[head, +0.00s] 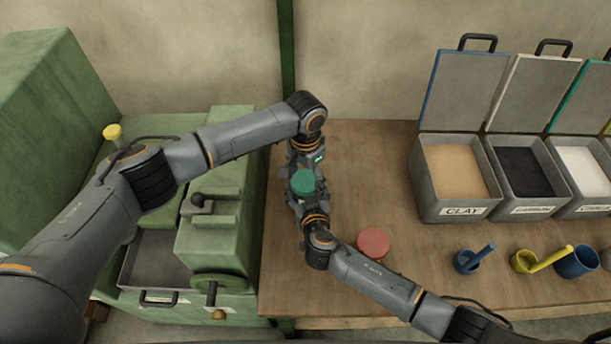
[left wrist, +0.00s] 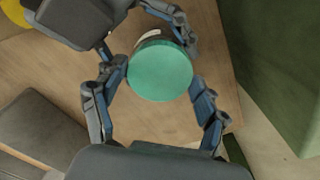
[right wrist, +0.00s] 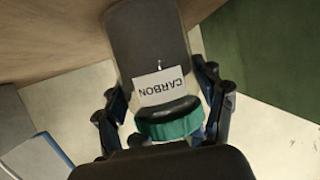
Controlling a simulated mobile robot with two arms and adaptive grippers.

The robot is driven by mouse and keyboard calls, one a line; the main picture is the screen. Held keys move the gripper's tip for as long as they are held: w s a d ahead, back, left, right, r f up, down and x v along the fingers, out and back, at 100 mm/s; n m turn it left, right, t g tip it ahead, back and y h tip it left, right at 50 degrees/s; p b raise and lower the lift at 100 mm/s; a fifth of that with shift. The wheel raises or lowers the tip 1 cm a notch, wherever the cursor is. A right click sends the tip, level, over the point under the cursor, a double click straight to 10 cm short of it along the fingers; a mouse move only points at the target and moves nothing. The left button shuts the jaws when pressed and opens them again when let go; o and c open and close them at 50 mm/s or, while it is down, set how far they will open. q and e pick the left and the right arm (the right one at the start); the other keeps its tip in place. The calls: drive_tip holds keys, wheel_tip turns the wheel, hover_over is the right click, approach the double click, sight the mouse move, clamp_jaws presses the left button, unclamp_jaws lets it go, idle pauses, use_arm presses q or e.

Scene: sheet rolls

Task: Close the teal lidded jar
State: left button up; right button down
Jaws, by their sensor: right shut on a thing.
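The jar (right wrist: 150,45) is clear with dark contents and a label reading CARBON. Its round teal lid (head: 303,182) sits at the jar's mouth; it also shows in the left wrist view (left wrist: 160,72) and the right wrist view (right wrist: 170,126). I cannot tell whether the lid is fully seated. My right gripper (head: 304,202) is shut on the jar, its fingers on either side. My left gripper (head: 303,168) is open, with its fingertips on either side of the lid, very close to its rim. The grippers hide most of the jar in the head view.
A red disc (head: 373,243) lies on the wooden table (head: 360,160) close to my right forearm. Open bins, one marked CLAY (head: 462,211), stand at the right behind blue and yellow scoops (head: 525,260). A green machine (head: 215,240) stands left of the table.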

use_arm(q)
drive_tip(key=shift+o, duration=1.1)
use_arm(e)
drive_tip(key=shift+f, duration=0.1)
use_arm(q)
wheel_tip(320, 180, up, 12)
use_arm(e)
drive_tip(key=shift+c, duration=0.4)
unclamp_jaws()
